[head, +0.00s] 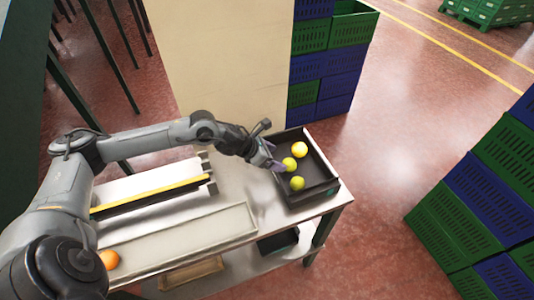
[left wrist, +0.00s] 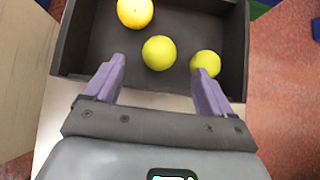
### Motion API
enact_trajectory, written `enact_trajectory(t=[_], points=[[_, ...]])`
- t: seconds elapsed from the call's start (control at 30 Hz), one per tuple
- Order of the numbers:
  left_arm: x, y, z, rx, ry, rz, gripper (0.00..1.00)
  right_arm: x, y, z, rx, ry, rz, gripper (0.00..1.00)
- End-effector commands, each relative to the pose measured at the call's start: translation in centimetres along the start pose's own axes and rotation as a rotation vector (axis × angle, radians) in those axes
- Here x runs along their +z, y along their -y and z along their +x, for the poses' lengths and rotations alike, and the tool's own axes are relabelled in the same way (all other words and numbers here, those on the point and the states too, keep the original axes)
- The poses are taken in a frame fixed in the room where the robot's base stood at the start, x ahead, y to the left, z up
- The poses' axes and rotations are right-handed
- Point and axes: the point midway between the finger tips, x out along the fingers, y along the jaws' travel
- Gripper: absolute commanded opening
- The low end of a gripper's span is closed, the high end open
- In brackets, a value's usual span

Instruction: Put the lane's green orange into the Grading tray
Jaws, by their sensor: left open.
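The black tray (head: 327,187) stands on the right end of the table and holds three fruits. Two are yellow-green: one (head: 289,163) near the tray's left wall and one (head: 297,183) nearer its front. The third is a yellow-orange fruit (head: 299,148) towards the back. My left gripper (head: 277,166) is at the tray's left edge. In the left wrist view its fingers (left wrist: 157,88) are apart with nothing between them. One yellow-green fruit (left wrist: 159,53) lies just beyond the fingertips, the other (left wrist: 205,62) behind the right finger. My right gripper is not in view.
A pale shallow lane (head: 185,240) runs along the table, with an orange fruit (head: 109,260) at its left end. A yellow-edged rail (head: 150,198) lies behind it. Green and blue crates (head: 325,70) stack behind the tray, and more (head: 480,200) stand at right.

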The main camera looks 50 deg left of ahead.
Motion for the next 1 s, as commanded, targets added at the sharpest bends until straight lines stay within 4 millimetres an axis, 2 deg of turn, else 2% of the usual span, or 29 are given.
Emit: enact_trajectory(t=[0.1, 0.33, 1.0], points=[[-0.1, -0.1, -1.6, 0.002, -0.003, 0.004, 0.84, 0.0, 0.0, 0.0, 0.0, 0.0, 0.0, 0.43], [-0.1, 0.0, -3.2, -0.001, -0.002, 0.001, 0.84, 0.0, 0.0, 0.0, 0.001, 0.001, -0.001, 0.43], [0.0, 0.1, -3.7, -0.002, 0.0, 0.001, 0.84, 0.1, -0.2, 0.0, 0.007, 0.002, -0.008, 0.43]])
